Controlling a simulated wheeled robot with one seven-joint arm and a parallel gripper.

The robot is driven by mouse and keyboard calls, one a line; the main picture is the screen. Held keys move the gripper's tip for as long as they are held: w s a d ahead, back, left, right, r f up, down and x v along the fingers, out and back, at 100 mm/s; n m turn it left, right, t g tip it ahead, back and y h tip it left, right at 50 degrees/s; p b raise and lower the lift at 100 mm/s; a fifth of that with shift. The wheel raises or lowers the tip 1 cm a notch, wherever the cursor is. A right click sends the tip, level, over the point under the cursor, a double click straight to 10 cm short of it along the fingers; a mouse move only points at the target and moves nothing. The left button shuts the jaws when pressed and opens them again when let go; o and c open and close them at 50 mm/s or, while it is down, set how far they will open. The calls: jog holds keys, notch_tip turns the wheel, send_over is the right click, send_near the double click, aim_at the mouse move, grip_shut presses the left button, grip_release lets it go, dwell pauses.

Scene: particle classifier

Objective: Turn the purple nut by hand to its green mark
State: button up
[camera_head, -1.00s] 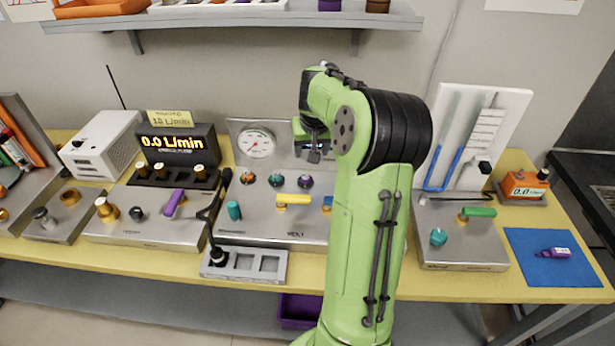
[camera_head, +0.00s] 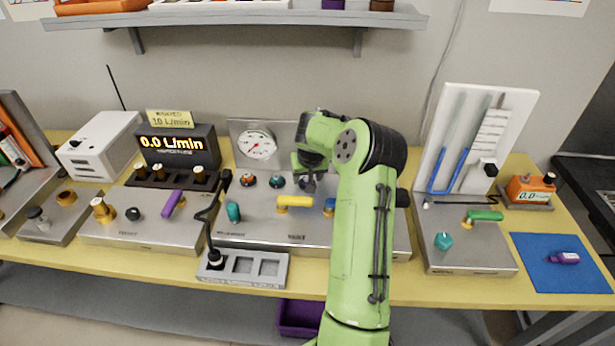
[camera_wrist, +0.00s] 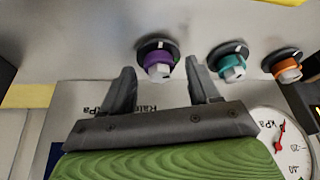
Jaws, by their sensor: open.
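The purple nut (camera_wrist: 158,58) sits on a dark round collar with a pale hex end, on the grey panel in the wrist view. My gripper (camera_wrist: 161,72) is open, with one finger on each side of the nut's place in the picture. The nut shows between the fingertips; I cannot tell whether they touch it. In the head view my gripper (camera_head: 310,184) is low over the panel (camera_head: 275,228) and covers most of the nut.
A teal nut (camera_wrist: 232,66) and an orange nut (camera_wrist: 285,67) stand beside it in the wrist view. A round gauge (camera_head: 256,144) stands behind them. A yellow handle (camera_head: 295,201) lies in front, with a teal knob (camera_head: 233,212) to its left.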

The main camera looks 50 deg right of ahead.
jog(key=shift+c, duration=0.4)
jog(key=c, duration=1)
jog(key=shift+o, duration=0.2)
jog(key=shift+w+m+g+h, duration=0.1)
jog(key=shift+m+g+h, duration=0.35)
jog(key=shift+m, duration=1.15)
jog(key=o, duration=1)
jog(key=shift+o, duration=0.2)
jog(key=shift+r, duration=0.15)
jog(key=p+v, duration=0.2)
jog(key=v, duration=1.3)
jog(key=shift+r, duration=0.3)
